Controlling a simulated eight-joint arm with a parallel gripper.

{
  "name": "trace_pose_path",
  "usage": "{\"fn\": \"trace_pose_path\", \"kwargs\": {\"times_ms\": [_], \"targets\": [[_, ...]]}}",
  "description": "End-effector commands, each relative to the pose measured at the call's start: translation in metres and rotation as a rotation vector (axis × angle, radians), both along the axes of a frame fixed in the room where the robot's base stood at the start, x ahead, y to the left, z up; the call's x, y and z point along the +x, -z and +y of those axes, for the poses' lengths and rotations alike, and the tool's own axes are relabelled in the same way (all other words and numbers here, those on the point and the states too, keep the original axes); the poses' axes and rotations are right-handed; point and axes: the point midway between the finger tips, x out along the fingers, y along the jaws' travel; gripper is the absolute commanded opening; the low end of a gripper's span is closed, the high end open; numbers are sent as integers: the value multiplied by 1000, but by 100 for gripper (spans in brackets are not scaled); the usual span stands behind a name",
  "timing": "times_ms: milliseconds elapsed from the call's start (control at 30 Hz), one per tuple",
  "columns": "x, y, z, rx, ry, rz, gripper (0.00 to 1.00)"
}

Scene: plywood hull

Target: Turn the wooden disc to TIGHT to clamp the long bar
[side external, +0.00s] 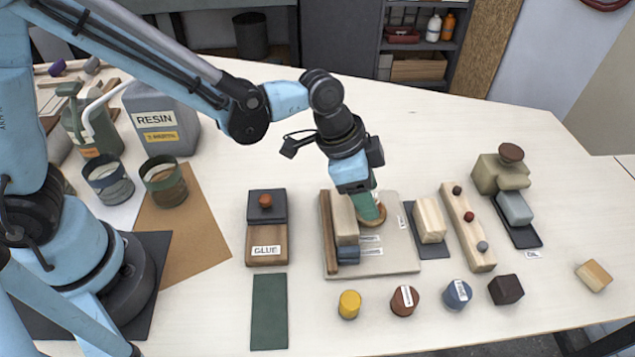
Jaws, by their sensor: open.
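The wooden disc (372,222) sits on a pale board (395,262), largely hidden under my gripper (371,210). My gripper points down with its green fingers at the disc; it is open, and I cannot tell whether the fingers touch the disc. Small white labels (371,251) lie on the board just below the disc, too small to read. Left of the disc a long beige bar (343,216) lies along the board beside a thin dark brown strip (328,240). A blue-grey block (348,254) sits at the bar's near end.
A GLUE box (267,231) with a knob stands left of the board. Right are a beige block (430,219) on a dark mat and a rail (468,228) with coloured knobs. Yellow (349,304), brown (404,300) and blue (457,295) cylinders stand in front, beside a dark block (506,289).

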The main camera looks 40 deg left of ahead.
Motion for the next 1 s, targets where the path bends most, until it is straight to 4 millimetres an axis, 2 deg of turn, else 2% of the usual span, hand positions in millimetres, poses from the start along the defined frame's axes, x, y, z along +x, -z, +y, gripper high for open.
{"fn": "trace_pose_path", "kwargs": {"times_ms": [200, 567, 900, 1000], "targets": [[3, 13, -4, 0, 0, 0, 54], [3, 15, -5, 0, 0, 0, 53], [3, 15, -5, 0, 0, 0, 1], [3, 15, -5, 0, -1, 0, 0]]}}
